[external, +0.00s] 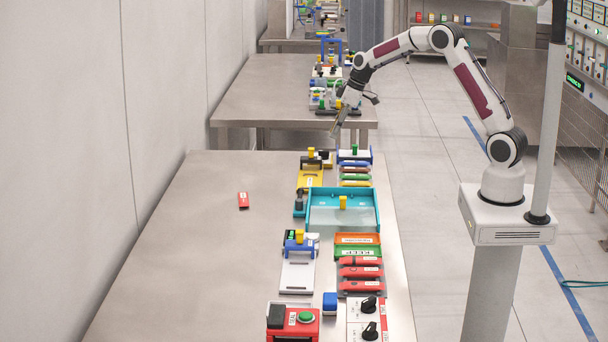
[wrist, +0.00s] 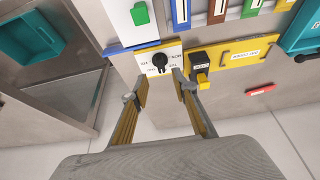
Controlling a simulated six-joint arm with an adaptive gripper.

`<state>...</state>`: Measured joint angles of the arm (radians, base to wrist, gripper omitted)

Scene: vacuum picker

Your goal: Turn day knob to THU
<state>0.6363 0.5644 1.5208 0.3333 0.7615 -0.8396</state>
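The day knob (wrist: 159,62) is a small black knob on a white plate (wrist: 146,54) with short day labels around it, too small to read surely. Which label it points at I cannot tell. My gripper (wrist: 160,84) is open in the wrist view, with one finger on each side of the space just in front of the knob. The fingertips look near the plate's lower edge, and I cannot see them touching the knob. In the external view my gripper (external: 337,128) points down near the far end of the long table, and the knob cannot be made out clearly.
A black block with a yellow part (wrist: 202,80) stands close to the right finger, by a yellow panel (wrist: 246,51). A green handle (wrist: 139,14) is beyond the knob plate. A red tag (external: 243,200) lies on the table's clear left side. A teal tray (external: 318,225) is mid-table.

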